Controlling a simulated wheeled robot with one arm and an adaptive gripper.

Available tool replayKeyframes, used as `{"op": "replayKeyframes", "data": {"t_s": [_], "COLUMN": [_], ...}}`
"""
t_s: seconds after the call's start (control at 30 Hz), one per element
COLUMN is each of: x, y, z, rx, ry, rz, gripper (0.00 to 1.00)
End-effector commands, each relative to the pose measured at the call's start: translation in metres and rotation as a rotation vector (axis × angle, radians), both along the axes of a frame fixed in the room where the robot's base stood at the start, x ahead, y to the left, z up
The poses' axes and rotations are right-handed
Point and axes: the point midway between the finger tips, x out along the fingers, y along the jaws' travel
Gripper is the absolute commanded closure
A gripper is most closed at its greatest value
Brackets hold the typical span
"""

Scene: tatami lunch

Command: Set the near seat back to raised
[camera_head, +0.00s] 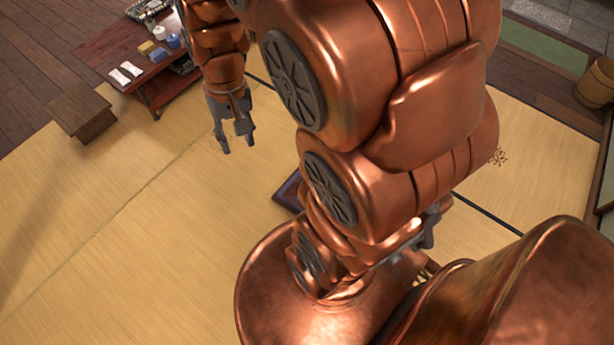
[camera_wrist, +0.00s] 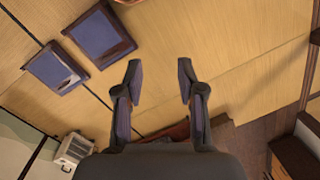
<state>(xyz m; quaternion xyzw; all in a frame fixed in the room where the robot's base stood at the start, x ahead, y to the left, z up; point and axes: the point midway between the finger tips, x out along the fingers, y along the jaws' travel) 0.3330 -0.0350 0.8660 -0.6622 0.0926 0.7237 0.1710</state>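My gripper (camera_head: 237,145) hangs fingers down above the tatami in the head view, apart from any seat. In the wrist view my gripper (camera_wrist: 160,82) is open with nothing between its fingers. Two dark-framed, blue-padded square panels lie at the upper left there: a larger panel (camera_wrist: 97,37) and a smaller panel (camera_wrist: 54,68). They look low and flat; I cannot tell whether they are two seats or a seat and its back. In the head view only a corner of a blue padded panel (camera_head: 288,192) shows; my arm hides the rest.
A low red-brown table (camera_head: 140,55) with small dishes and white cards stands at the upper left. A wooden stool (camera_head: 82,112) stands left of it. A wooden bucket (camera_head: 597,84) stands at the far right. Open tatami (camera_head: 130,220) lies to the left.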

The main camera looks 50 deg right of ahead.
Motion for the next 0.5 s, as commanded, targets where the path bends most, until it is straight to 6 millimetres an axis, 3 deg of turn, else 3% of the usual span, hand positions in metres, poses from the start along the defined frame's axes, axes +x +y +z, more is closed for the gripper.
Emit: {"op": "replayKeyframes", "data": {"t_s": [0.03,0.3,0.5], "x": [0.012,0.072,0.106], "y": [-0.009,-0.063,-0.11], "z": [-0.03,-0.126,-0.205], "rx": [0.006,0.016,0.021], "ry": [-0.001,-0.04,-0.062], "rz": [-0.042,-0.241,-0.389], "gripper": [0.61,0.61,0.61]}}
